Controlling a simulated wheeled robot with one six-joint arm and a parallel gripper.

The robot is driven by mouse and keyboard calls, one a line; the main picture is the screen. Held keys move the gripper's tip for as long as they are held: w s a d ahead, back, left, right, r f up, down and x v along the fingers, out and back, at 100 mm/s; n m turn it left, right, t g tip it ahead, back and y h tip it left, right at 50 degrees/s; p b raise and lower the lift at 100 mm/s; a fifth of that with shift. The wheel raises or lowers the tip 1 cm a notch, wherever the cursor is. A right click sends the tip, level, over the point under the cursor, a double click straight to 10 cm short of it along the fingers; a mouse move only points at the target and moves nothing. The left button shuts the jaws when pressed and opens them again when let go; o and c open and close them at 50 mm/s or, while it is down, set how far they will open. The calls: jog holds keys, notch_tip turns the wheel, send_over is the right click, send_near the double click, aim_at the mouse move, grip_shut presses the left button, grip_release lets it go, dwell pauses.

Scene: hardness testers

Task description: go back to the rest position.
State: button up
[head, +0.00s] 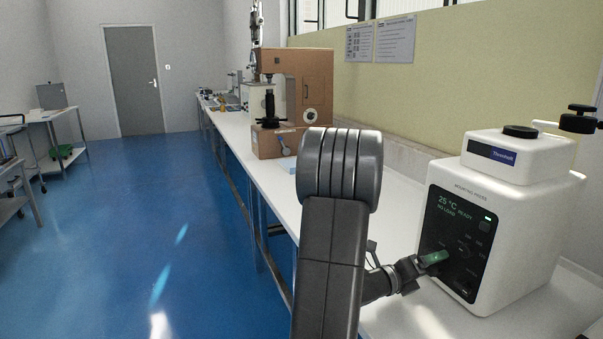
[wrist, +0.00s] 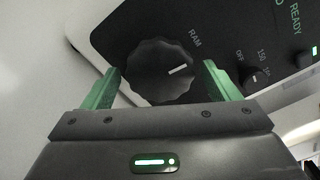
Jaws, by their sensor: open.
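My gripper (head: 432,258) is at the front panel of the white mounting press (head: 516,221) at the right of the head view. In the wrist view, my gripper (wrist: 160,88) has its two green fingers apart, one on each side of a dark round knob marked RAM (wrist: 160,72). I cannot tell whether the fingers touch the knob. The knob's white line points to the right and slightly up. In the head view the knob is hidden behind my gripper. The press display reads 25 °C, READY and NO LOAD.
A long white bench (head: 232,125) runs along the wall. A brown hardness tester (head: 297,88) stands on it further back. Blue floor (head: 130,220) lies open on the left. Side tables (head: 52,114) stand at the far left. A grey door (head: 135,80) is at the back.

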jog(key=shift+m+p, duration=1.2)
jog(key=shift+m, duration=0.8)
jog(key=shift+w+a, duration=0.1)
